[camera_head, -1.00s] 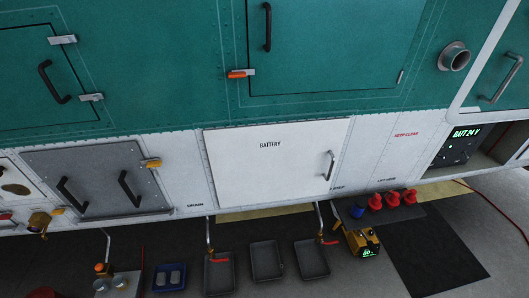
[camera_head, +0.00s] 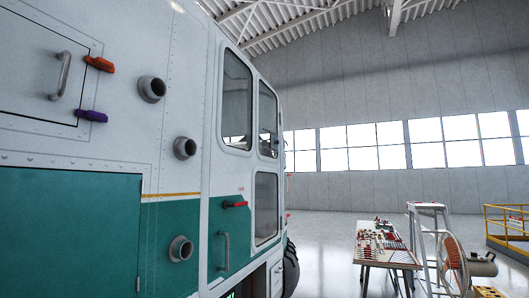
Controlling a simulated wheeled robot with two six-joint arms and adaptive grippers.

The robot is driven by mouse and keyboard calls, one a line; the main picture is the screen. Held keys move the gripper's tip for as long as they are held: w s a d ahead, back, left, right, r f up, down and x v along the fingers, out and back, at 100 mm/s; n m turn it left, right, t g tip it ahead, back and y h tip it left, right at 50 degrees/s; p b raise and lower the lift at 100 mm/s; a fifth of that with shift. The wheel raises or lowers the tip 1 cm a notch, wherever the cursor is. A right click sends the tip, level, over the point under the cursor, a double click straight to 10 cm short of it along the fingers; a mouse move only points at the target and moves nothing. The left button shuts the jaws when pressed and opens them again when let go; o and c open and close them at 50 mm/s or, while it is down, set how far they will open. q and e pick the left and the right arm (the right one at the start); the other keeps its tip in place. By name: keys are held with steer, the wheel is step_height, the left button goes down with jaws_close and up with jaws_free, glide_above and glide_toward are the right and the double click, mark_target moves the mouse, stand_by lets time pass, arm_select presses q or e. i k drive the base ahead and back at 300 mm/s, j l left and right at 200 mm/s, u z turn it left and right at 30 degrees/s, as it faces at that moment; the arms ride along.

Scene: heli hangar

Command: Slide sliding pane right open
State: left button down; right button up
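The helicopter's white and teal side (camera_head: 185,110) fills the left half of the view. Its windows are seen at a steep angle: a tall near window (camera_head: 237,102), a farther upper window (camera_head: 268,120) and a lower window (camera_head: 266,207) below it. I cannot tell which of them holds the right sliding pane, or whether any pane stands open. A teal door panel with a grey handle (camera_head: 224,251) and a red lever (camera_head: 234,204) lies below the near window. Neither of my grippers is in view.
A panel with a handle (camera_head: 61,76), orange latch (camera_head: 99,64) and purple latch (camera_head: 91,116) is at upper left. Round grey ports (camera_head: 186,148) stick out. A tool table (camera_head: 386,249), ladder (camera_head: 428,211), fan (camera_head: 452,265) and yellow railing (camera_head: 508,225) stand right. Floor between is clear.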

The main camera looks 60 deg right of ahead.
mark_target(274, 141)
steer(key=z, duration=2.05)
steer(key=u, duration=0.35)
steer(key=i+l+u, duration=0.75)
steer(key=l, duration=0.25)
steer(key=l+u, duration=0.25)
steer(key=l, duration=0.15)
steer(key=i+l, duration=0.15)
steer(key=l, duration=0.35)
steer(key=i+l, duration=0.2)
steer(key=l, duration=0.25)
steer(key=i+l+u, duration=0.1)
steer(key=l, duration=0.4)
steer(key=i+l, duration=0.2)
steer(key=l, duration=0.25)
steer(key=i+l, duration=0.15)
steer(key=l, duration=0.35)
steer(key=i+l+u, duration=0.1)
steer(key=l, duration=0.4)
steer(key=i+l, duration=0.15)
steer(key=l, duration=0.35)
steer(key=i+l, duration=0.15)
steer(key=l, duration=0.35)
